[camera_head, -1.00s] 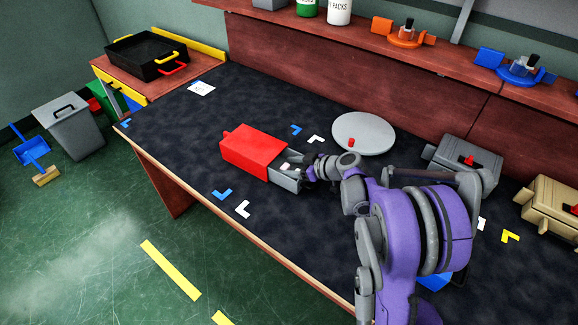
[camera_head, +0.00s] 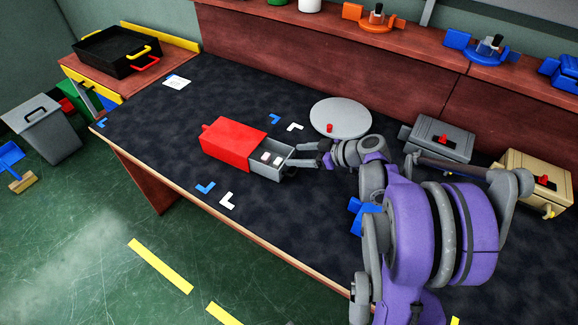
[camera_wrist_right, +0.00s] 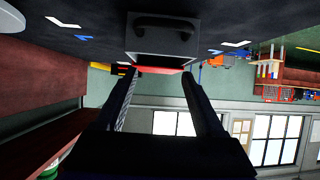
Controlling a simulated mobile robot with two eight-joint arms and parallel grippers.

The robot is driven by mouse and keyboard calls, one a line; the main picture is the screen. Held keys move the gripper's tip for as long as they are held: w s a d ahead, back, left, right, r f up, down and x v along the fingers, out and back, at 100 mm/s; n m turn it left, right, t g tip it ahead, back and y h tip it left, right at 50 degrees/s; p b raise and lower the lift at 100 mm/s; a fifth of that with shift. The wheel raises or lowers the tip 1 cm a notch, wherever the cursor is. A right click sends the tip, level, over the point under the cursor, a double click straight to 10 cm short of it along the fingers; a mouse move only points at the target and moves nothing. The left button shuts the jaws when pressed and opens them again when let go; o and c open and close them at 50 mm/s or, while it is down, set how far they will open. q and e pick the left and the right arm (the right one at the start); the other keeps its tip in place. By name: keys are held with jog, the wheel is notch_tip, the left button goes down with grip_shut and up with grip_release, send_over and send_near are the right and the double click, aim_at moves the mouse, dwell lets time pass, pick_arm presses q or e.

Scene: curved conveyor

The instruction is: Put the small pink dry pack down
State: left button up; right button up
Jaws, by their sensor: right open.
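Two small pale packs lie inside the pulled-out grey drawer (camera_head: 287,173) of the red box (camera_head: 232,143). One pack (camera_head: 266,157) looks whitish and the other (camera_head: 277,160) slightly pinkish. They are too small to tell surely which is the pink dry pack. My right gripper (camera_head: 318,157) is just right of the drawer front, and nothing shows in it. In the right wrist view its two fingers (camera_wrist_right: 160,85) are spread and empty, pointing toward the drawer front (camera_wrist_right: 163,40) with its dark handle. My left gripper is not in view.
A round grey disc (camera_head: 342,117) with a red knob lies behind my right gripper. A grey box (camera_head: 440,138) and a beige box (camera_head: 535,178) stand at the right. Blue and white corner marks lie around the red box. The dark table (camera_head: 155,125) is clear to its left.

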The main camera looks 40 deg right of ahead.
jog(key=s+a, duration=0.1)
jog(key=a, duration=0.1)
jog(key=a+g, duration=0.1)
jog(key=a, duration=0.2)
jog(key=s+a+m+g, duration=0.1)
jog(key=a, duration=0.1)
jog(key=shift+s+a+f, duration=0.3)
jog(key=shift+s+f, duration=0.05)
jog(key=shift+f, duration=0.05)
jog(key=s+a+g, duration=0.1)
jog(key=s+a, duration=0.1)
jog(key=s+a+f+m+h, duration=0.1)
jog(key=s+a, duration=0.1)
jog(key=a, duration=0.1)
jog(key=s+a+g, duration=0.1)
jog(key=s+a, duration=0.1)
jog(key=shift+a+f+m+g, duration=0.15)
jog(key=shift+a+m+g, duration=0.15)
jog(key=shift+a, duration=0.05)
jog(key=s+a+f+m+h, duration=0.1)
jog(key=s+a+h, duration=0.1)
jog(key=s, duration=0.4)
jog(key=s+a+f+m+g+h, duration=0.1)
jog(key=s+a+h, duration=0.1)
jog(key=s, duration=0.5)
jog(key=shift+a+f+m+h, duration=0.2)
jog(key=shift+m+h, duration=0.1)
jog(key=shift+m, duration=0.1)
